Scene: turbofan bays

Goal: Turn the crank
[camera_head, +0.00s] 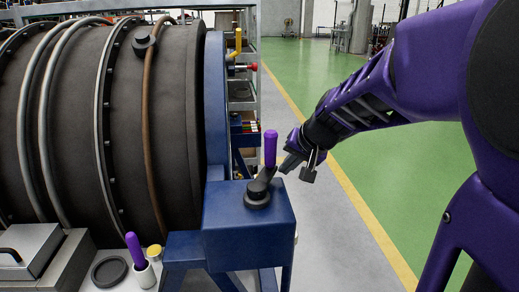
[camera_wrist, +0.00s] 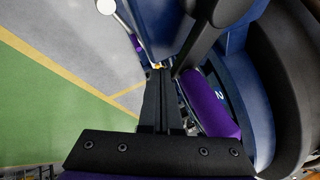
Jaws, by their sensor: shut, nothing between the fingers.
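The crank has a round black hub (camera_head: 257,194) on top of a blue pedestal box (camera_head: 248,228). Its dark arm slants up to the right, and an upright purple handle (camera_head: 270,149) stands at its end. My gripper (camera_head: 283,167) is just right of the handle, at about the height of its lower part. In the wrist view, the gripper's dark fingers (camera_wrist: 160,85) are together with nothing between them. The purple handle (camera_wrist: 208,104) lies beside them on the right, outside the fingers. I cannot tell whether they touch it.
A large dark ribbed engine casing (camera_head: 170,120) fills the left, close to the pedestal. A bench below it holds a purple-handled tool (camera_head: 135,249), a black disc (camera_head: 109,271) and a grey box (camera_head: 30,255). Green floor (camera_head: 420,185) on the right is open.

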